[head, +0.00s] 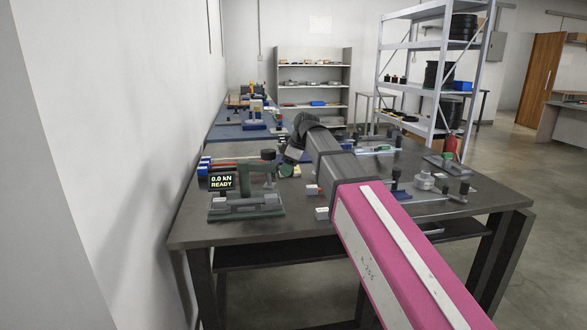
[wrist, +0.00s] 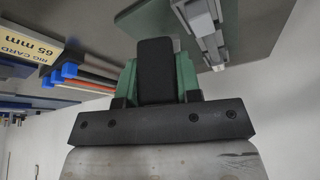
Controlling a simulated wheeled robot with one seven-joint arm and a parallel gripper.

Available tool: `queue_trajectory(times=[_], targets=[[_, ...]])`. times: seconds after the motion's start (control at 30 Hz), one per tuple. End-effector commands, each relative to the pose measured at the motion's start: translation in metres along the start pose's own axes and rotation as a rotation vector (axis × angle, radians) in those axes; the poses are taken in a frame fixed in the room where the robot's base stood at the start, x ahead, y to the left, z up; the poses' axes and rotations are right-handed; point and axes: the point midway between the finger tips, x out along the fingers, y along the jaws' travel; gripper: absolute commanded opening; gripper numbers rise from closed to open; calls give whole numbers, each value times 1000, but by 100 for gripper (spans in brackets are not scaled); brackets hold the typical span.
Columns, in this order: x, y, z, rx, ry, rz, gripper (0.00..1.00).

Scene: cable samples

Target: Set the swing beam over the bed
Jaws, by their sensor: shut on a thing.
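The test rig stands on the near left of the table in the head view, with a dark green base and a grey bed (head: 245,203). Its display (head: 223,183) reads "0.0 kN READY". The green swing beam (head: 247,164) sits above the bed level, with a dark knob (head: 268,154) at its right end. My gripper (head: 286,168) is at that end, partly hidden by my arm. In the wrist view, my gripper (wrist: 157,85) is shut on a black handle (wrist: 155,65) between its green fingers. The grey bed also shows in the wrist view (wrist: 205,30). I cannot tell whether the beam lines up with the bed.
Blue-tipped rods (wrist: 75,73) and a rig card (wrist: 40,45) reading 65 mm lie beside the rig. Small white-labelled blocks (head: 321,213) stand right of the rig. More fixtures (head: 400,190) fill the table's right side. A wall runs along the left.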

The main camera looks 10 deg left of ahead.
Motion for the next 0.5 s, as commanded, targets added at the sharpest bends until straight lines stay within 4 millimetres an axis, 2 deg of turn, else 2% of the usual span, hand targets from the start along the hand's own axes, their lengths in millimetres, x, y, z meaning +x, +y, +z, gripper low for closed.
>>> queue_trajectory(times=[0.03, 0.5], targets=[[1, -12, 0, 36, 0, 17, 0], [8, -81, -19, 446, 1, 187, 0]])
